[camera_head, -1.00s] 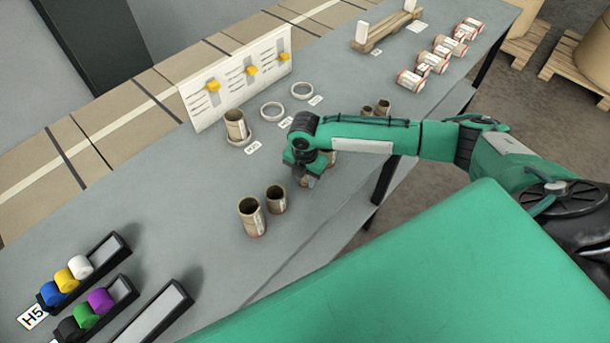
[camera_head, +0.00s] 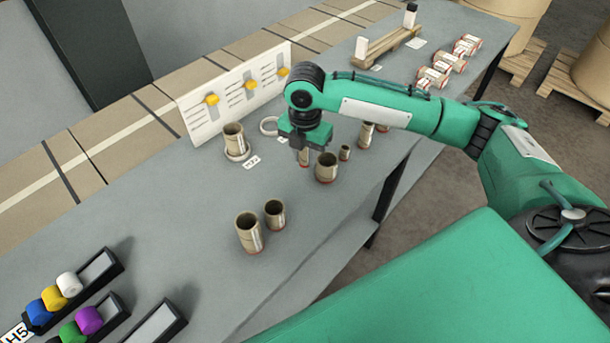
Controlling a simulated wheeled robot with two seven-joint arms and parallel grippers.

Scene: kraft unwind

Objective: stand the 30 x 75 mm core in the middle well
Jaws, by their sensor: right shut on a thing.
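My right gripper (camera_head: 303,147) is shut on a slim brown core (camera_head: 304,158) with a red lower end. The core hangs upright below the jaws; I cannot tell its height over the table. The middle well, a pale ring (camera_head: 268,127), lies just left of and behind the gripper, partly hidden by it. The left well (camera_head: 238,155) has a wider brown core (camera_head: 234,136) standing in it. The right well is hidden behind my right arm. My left gripper is out of view.
A wide core (camera_head: 326,168) and a small core (camera_head: 345,152) stand right of the gripper, with another core (camera_head: 366,134) by the arm. Two cores (camera_head: 248,233) (camera_head: 274,214) stand nearer. A white board with yellow knobs (camera_head: 237,92) stands behind the wells.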

